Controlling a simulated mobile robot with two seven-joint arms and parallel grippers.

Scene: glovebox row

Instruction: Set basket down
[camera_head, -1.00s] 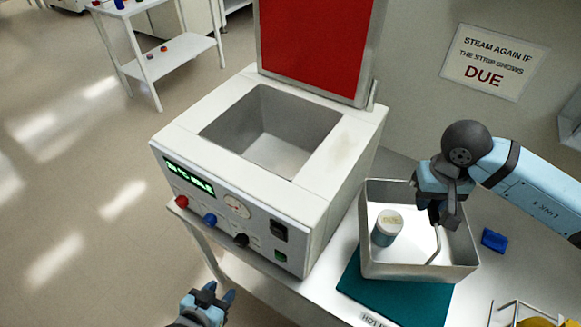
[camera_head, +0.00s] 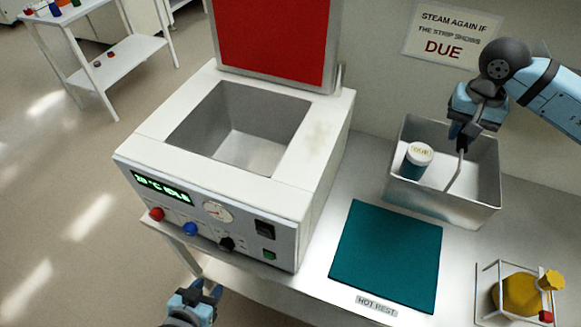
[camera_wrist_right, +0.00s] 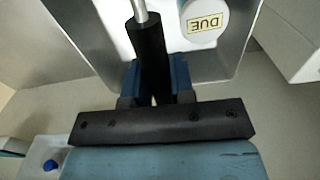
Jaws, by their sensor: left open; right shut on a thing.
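The grey metal basket (camera_head: 470,205) is at the right in the head view, behind the teal hot rest mat (camera_head: 385,255) and clear of it. It looks about level; I cannot tell whether its bottom touches the bench. A white-capped jar (camera_head: 417,160) stands inside it; its lid (camera_wrist_right: 205,20) reads DUE in the wrist view. My right gripper (camera_head: 460,132) is shut on the dark grip of the basket's handle, which also shows between the fingers in the wrist view (camera_wrist_right: 148,50). My left gripper (camera_head: 205,292) is open and empty, low in front of the steamer.
The white steamer (camera_head: 230,195) stands left of the mat, its red lid (camera_head: 275,40) raised and its chamber empty. A rack with a yellow flask (camera_head: 515,295) is at the bench's front right. The wall with a sign (camera_head: 450,35) is behind the basket. The mat is bare.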

